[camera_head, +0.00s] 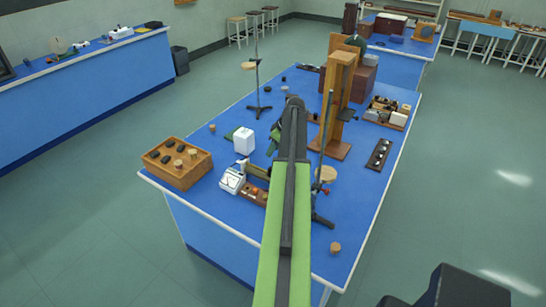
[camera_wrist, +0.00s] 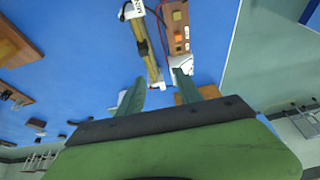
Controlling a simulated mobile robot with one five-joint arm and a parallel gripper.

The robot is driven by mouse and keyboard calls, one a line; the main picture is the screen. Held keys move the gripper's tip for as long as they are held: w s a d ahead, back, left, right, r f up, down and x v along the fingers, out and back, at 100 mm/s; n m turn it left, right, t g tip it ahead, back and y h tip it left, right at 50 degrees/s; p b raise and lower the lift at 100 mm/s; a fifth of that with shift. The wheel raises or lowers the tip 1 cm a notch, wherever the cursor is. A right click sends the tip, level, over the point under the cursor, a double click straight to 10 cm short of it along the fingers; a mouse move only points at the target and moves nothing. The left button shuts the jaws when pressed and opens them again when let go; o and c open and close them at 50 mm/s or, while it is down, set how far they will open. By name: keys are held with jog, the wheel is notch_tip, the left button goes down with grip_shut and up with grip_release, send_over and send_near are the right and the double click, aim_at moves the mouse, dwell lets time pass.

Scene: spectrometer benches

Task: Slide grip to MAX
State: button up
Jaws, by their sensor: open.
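A slide device with a long brownish tube (camera_wrist: 151,50) and a white labelled end piece shows in the wrist view. Its lettering is too small and tilted to read. A dark section on the tube may be the grip, but I cannot tell for certain. In the head view the device (camera_head: 257,172) lies on the blue bench, partly hidden by my arm. My gripper (camera_wrist: 158,93) is open in the wrist view, its two green fingers apart near the lower end of the tube. Nothing shows held between them. In the head view my arm hides most of the gripper.
A wooden board with coloured blocks (camera_wrist: 178,28) lies right beside the tube. A white meter (camera_head: 232,180), a wooden tray (camera_head: 176,178) and a white box (camera_head: 243,141) stand to the left. A tall wooden stand (camera_head: 335,105) and a thin rod stand (camera_head: 322,150) rise right of my arm.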

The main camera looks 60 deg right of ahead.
jog(key=s+d+r, duration=0.1)
jog(key=s+d, duration=0.3)
jog(key=b+x, duration=0.5)
jog(key=x, duration=0.1)
jog(key=b+x, duration=0.5)
jog(key=w+b+x, duration=0.1)
jog(key=b+x, duration=0.5)
jog(key=shift+f, duration=0.15)
jog(key=shift+w+a, duration=0.1)
grip_shut()
dwell(0.4)
